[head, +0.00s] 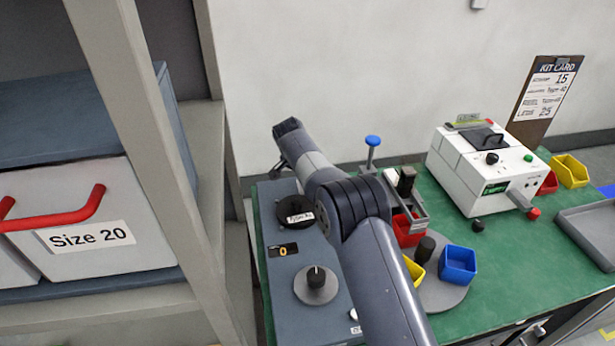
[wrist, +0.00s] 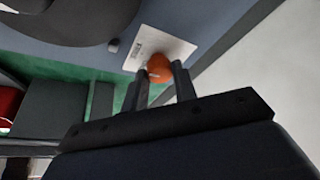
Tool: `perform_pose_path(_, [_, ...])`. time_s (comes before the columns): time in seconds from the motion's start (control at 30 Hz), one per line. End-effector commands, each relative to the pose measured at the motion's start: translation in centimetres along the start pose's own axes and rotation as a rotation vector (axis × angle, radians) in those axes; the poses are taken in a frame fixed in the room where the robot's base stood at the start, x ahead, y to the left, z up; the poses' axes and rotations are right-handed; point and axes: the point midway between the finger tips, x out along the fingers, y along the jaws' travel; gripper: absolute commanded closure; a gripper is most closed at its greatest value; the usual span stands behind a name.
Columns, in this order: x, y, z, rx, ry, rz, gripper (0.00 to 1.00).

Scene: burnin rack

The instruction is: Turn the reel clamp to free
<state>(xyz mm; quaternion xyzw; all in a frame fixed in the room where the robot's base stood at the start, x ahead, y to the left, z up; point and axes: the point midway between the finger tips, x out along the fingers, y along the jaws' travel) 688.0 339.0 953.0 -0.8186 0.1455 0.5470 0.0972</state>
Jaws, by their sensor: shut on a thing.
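An orange knob (wrist: 159,66), which looks like the reel clamp, stands on a white label plate (wrist: 160,47) on the blue-grey unit (head: 283,322). My gripper (wrist: 160,76) has one dark finger on each side of the knob and is shut on it. The label's print is too small to read, so I cannot tell which way the clamp is set. A dark round reel (wrist: 75,18) lies beside the plate; it also shows in the head view (head: 296,211). In the head view my arm's end is over the unit's far left edge, and the knob does not show.
To the right are a blue-topped post (head: 373,142), a blue bin (head: 458,262) and a white tester (head: 468,170). A shelf upright (head: 140,130) stands close on the left.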

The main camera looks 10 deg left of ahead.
Motion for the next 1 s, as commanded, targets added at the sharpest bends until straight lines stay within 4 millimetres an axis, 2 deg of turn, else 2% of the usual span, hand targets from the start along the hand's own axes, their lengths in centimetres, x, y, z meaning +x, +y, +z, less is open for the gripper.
perform_pose_path(0.13, [0.0,0.0,0.1,0.000,-0.001,0.000,0.96])
perform_pose_path(0.17, [0.0,0.0,0.1,0.000,-0.001,0.000,0.72])
perform_pose_path(0.4, [0.0,0.0,0.0,-0.001,0.000,0.000,0.52])
perform_pose_path(0.73, [-0.6,-0.1,0.0,-0.001,0.001,-0.002,0.52])
perform_pose_path(0.87, [-2.5,-0.1,0.0,-0.001,0.002,-0.003,0.52])
perform_pose_path(1.0, [-5.5,-0.1,0.1,-0.002,0.002,-0.005,0.52])
